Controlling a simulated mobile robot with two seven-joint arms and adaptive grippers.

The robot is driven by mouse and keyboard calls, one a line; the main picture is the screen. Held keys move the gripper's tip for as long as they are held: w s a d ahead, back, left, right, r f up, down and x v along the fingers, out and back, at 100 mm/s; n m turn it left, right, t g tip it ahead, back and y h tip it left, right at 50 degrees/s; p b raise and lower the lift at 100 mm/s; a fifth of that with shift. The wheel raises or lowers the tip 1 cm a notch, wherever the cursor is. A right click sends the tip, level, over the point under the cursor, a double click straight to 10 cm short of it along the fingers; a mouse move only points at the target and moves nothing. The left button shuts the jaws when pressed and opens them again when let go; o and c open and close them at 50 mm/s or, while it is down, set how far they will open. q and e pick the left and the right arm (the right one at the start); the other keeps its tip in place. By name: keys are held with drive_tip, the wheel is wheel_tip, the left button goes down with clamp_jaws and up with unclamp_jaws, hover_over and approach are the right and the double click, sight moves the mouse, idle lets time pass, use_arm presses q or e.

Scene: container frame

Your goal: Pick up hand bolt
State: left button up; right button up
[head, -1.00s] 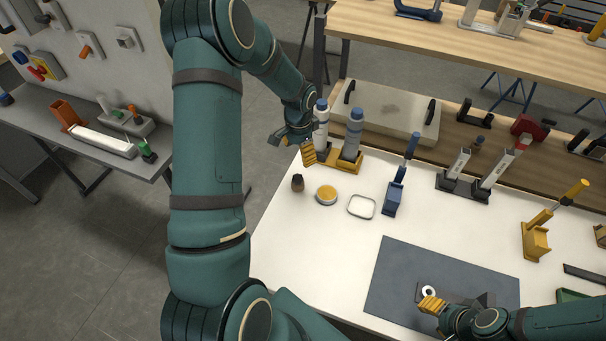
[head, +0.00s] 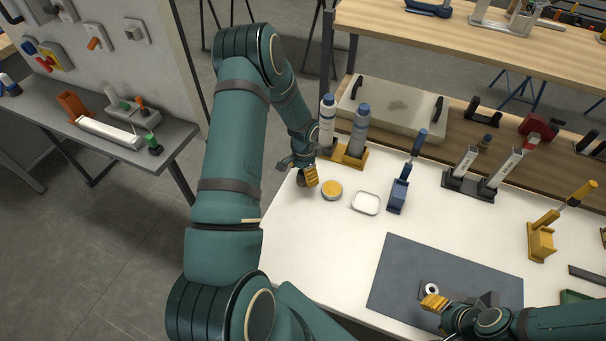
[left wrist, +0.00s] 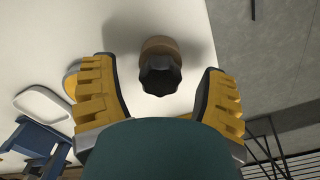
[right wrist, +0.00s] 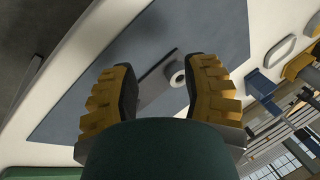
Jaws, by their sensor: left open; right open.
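The hand bolt shows in the left wrist view as a black lobed knob (left wrist: 160,76) on a round brown base (left wrist: 160,46). It stands on the white tabletop between the spread fingers of my left gripper (left wrist: 157,72), with a gap on each side. In the head view my left gripper (head: 308,178) is low at the table's back left corner and hides most of the bolt. My left gripper is open and empty. My right gripper (head: 436,304) is open above the dark mat, with a white ring (right wrist: 177,75) on a grey plate beneath its fingers.
A yellow-lidded tin (head: 332,190) and a white-rimmed dish (head: 366,203) lie right of my left gripper. A blue tool stand (head: 398,194) is further right. The front left tabletop (head: 300,255) is clear.

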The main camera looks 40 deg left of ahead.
use_arm(q)
drive_tip(key=c, duration=1.2)
drive_tip(key=shift+r, duration=0.1)
wheel_tip(320, 180, up, 10)
drive_tip(key=shift+f, duration=0.1)
use_arm(e)
drive_tip(key=shift+r, duration=0.1)
